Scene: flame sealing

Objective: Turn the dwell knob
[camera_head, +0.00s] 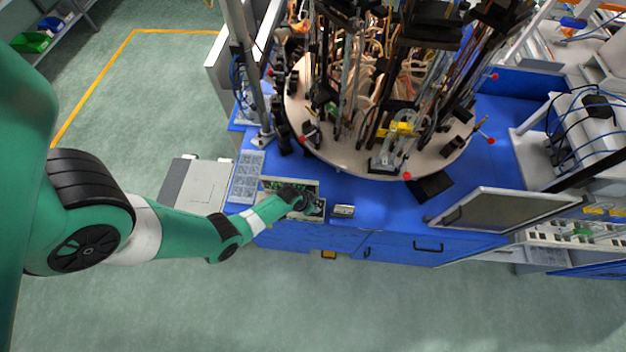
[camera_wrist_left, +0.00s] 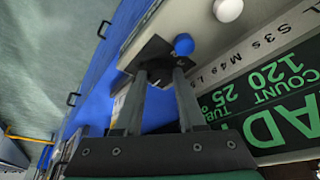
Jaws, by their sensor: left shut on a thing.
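My left gripper (camera_head: 299,201) is at the control panel (camera_head: 268,186) on the front edge of the blue bench. In the left wrist view its two fingers (camera_wrist_left: 157,82) stand on either side of a dark round knob (camera_wrist_left: 152,60) with a dark square-cornered plate at its top. The gripper is shut on this knob, which is partly hidden between the fingertips. The printed label (camera_wrist_left: 265,48) beside it reads upside down, with "S3s M4s" legible. In the head view the gripper covers the knob. My right gripper is in neither view.
A blue button (camera_wrist_left: 184,44) sits close beside the knob, and a white button (camera_wrist_left: 228,10) farther off. A dark display (camera_wrist_left: 270,100) shows green text. A round turntable (camera_head: 345,157) crowded with fixtures stands behind the panel. Open green floor (camera_head: 330,310) lies in front.

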